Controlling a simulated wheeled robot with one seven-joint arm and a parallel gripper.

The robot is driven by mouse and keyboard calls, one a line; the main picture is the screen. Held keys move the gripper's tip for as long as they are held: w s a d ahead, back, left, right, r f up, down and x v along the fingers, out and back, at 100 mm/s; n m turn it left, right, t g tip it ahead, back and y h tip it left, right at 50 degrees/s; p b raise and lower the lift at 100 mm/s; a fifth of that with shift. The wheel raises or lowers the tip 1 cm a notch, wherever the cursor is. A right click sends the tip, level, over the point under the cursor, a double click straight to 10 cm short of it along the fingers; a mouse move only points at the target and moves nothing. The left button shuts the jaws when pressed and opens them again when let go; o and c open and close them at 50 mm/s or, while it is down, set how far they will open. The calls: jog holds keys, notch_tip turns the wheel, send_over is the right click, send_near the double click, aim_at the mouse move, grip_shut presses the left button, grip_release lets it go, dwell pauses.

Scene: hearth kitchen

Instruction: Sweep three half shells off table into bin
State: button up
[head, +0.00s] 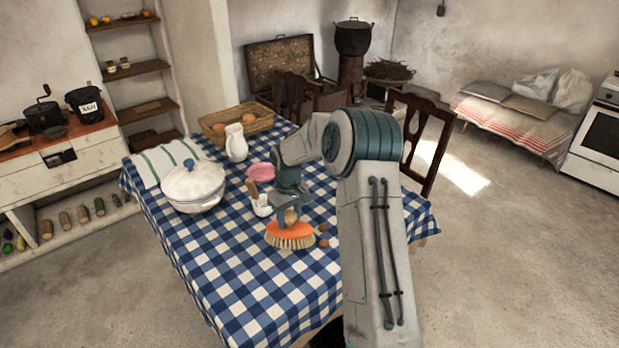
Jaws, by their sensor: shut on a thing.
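My gripper (289,206) points down over the near part of the checked table (222,268). It is shut on a brush (289,236) with an orange body and pale bristles. The bristles are at or just above the cloth; I cannot tell which. Two small brown half shells (322,228) (323,243) lie on the cloth just right of the brush. A third shell is not clearly visible and may be hidden by the brush or my arm. I cannot make out a bin in this view.
A white lidded tureen (193,188), a white jug (236,143), a pink item (261,171) and a wicker basket (236,122) stand left of and behind the brush. Dark chairs (430,135) are at the far side. The table's front left is clear.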

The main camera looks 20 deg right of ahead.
jog(key=w+d+r+n+p, duration=0.2)
jog(key=w+d+n+p, duration=0.1)
jog(key=w+d+n, duration=0.75)
jog(key=shift+m, duration=0.65)
jog(key=shift+w+a+f+b, duration=0.2)
jog(key=shift+f+b, duration=0.45)
jog(key=shift+f, duration=0.5)
jog(key=shift+w+a+f+b, duration=0.15)
jog(key=shift+f+b, duration=0.5)
jog(key=shift+f, duration=0.45)
jog(key=shift+w+a+f+b, duration=0.2)
jog(key=shift+f+b, duration=0.45)
jog(key=shift+f, duration=0.5)
jog(key=shift+s+d+r+b, duration=0.2)
jog(key=shift+s+d+b, duration=0.15)
jog(key=shift+s, duration=0.5)
jog(key=shift+s+d+b, duration=0.8)
jog(key=shift+s+d, duration=0.45)
jog(key=shift+s, duration=2.15)
jog(key=shift+s+d+b, duration=0.8)
jog(key=shift+s+d, duration=0.4)
jog(key=shift+s, duration=2.15)
jog(key=shift+s+d+b, duration=0.8)
jog(key=shift+s+d, duration=0.45)
jog(key=shift+s, duration=2.15)
notch_tip(320, 180, up, 7)
jog(key=p, duration=0.4)
jog(key=shift+f, duration=0.15)
jog(key=shift+w, duration=0.1)
